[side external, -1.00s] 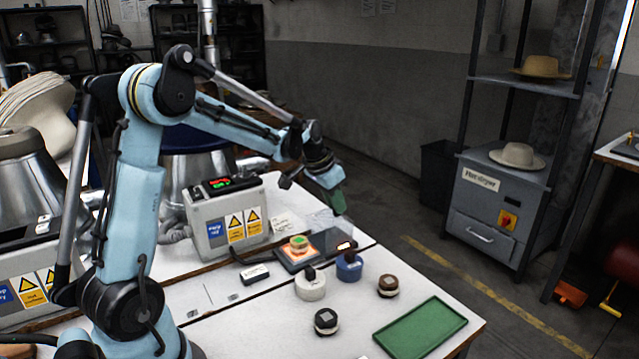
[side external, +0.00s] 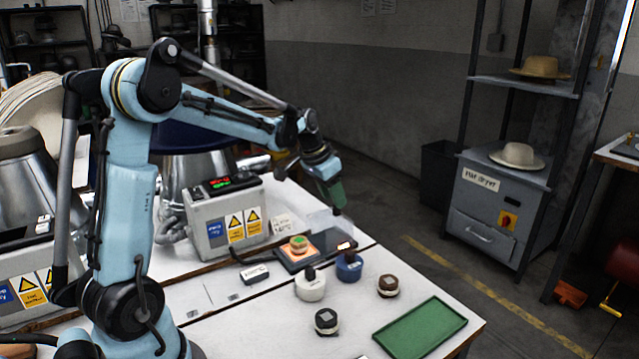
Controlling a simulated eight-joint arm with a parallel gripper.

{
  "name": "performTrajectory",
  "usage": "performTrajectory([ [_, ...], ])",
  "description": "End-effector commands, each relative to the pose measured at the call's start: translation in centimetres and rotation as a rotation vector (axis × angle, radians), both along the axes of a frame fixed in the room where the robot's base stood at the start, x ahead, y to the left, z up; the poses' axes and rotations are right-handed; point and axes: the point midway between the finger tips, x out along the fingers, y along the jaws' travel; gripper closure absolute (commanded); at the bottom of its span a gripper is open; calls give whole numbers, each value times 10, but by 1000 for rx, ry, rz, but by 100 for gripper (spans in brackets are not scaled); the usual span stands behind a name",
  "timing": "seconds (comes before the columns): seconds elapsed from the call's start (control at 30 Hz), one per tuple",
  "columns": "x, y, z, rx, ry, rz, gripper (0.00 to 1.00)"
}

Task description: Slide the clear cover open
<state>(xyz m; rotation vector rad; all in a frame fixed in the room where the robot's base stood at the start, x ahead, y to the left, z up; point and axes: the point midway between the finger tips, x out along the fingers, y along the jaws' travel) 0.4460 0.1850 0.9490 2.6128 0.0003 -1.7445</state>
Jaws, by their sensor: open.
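The clear cover (side external: 322,224) is a faint see-through panel standing behind the small dark hot plate (side external: 284,258) on the white bench. Its edges are hard to make out. A round green-and-tan piece (side external: 299,243) sits on the plate's glowing orange surface. My gripper (side external: 338,211) is open and points down at the right end of the cover. Its tips are small and dark here, and I cannot tell whether they touch the cover.
A grey control box (side external: 226,220) with warning labels stands left of the plate. In front are a white stamp (side external: 310,287), a blue one (side external: 349,268), a brown-topped one (side external: 388,286), a black one (side external: 326,321) and a green tray (side external: 420,327). Free bench lies at front left.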

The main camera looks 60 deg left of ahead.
Motion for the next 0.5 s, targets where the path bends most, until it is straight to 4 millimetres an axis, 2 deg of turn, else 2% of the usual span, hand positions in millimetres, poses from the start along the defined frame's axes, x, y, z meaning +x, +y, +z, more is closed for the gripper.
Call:
performTrajectory([
  [0.3,-25,0,59,0,0,2,57],
  [0.5,-34,0,81,1,0,0,57],
])
